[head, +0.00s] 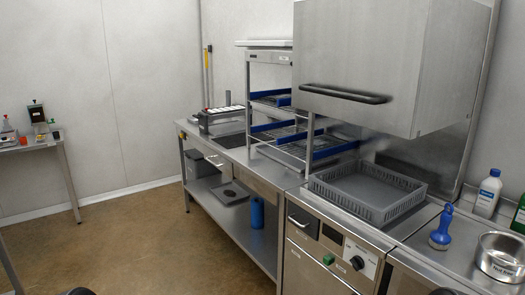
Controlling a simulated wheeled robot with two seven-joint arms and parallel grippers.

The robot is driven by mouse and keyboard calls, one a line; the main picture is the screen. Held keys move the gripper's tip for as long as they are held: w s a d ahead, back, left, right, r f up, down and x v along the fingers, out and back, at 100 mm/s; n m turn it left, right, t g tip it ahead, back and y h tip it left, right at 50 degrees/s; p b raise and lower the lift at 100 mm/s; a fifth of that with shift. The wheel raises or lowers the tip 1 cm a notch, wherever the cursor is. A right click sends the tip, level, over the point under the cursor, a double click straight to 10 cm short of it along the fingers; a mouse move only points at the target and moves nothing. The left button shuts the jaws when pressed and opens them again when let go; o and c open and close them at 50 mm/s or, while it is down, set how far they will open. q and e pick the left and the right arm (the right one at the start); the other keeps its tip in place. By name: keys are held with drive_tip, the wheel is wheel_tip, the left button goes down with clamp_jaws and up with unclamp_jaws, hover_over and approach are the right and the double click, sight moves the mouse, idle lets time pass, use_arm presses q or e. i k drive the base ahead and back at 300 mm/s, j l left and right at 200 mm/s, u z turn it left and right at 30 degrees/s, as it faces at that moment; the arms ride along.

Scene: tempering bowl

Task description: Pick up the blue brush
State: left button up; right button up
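The blue brush (440,232) stands upright on the steel counter at the right, with its handle pointing up and its wider head down on the surface. It is left of a round metal bowl (500,257) with a label on its front, with a small gap between them. Neither of my grippers can be made out in the head view. Only small dark parts show at the bottom edge, and I cannot tell what they are. Nothing is touching the brush.
A grey rack tray (413,207) lies under the raised hood (375,65) of the dishwasher, left of the brush. A white bottle (487,194) and a green bottle (519,215) stand behind the bowl. The brown floor (130,245) at left is open.

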sight(440, 240)
drive_tip(key=i+z, duration=0.1)
drive_tip(key=z, duration=0.3)
drive_tip(key=j+z, duration=0.1)
drive_tip(key=z, duration=0.25)
drive_tip(key=i+z, duration=0.15)
drive_tip(key=z, duration=0.25)
drive_tip(key=i+j+z, duration=0.15)
drive_tip(key=j, duration=0.2)
drive_tip(key=i+j+z, duration=0.2)
drive_tip(key=j, duration=0.2)
drive_tip(key=i+j+z, duration=0.15)
drive_tip(key=j, duration=0.25)
drive_tip(key=i+j+z, duration=0.2)
drive_tip(key=j, duration=0.6)
drive_tip(key=i+u, duration=0.15)
drive_tip(key=u, duration=0.15)
drive_tip(key=i+l+u, duration=0.15)
drive_tip(key=u, duration=0.15)
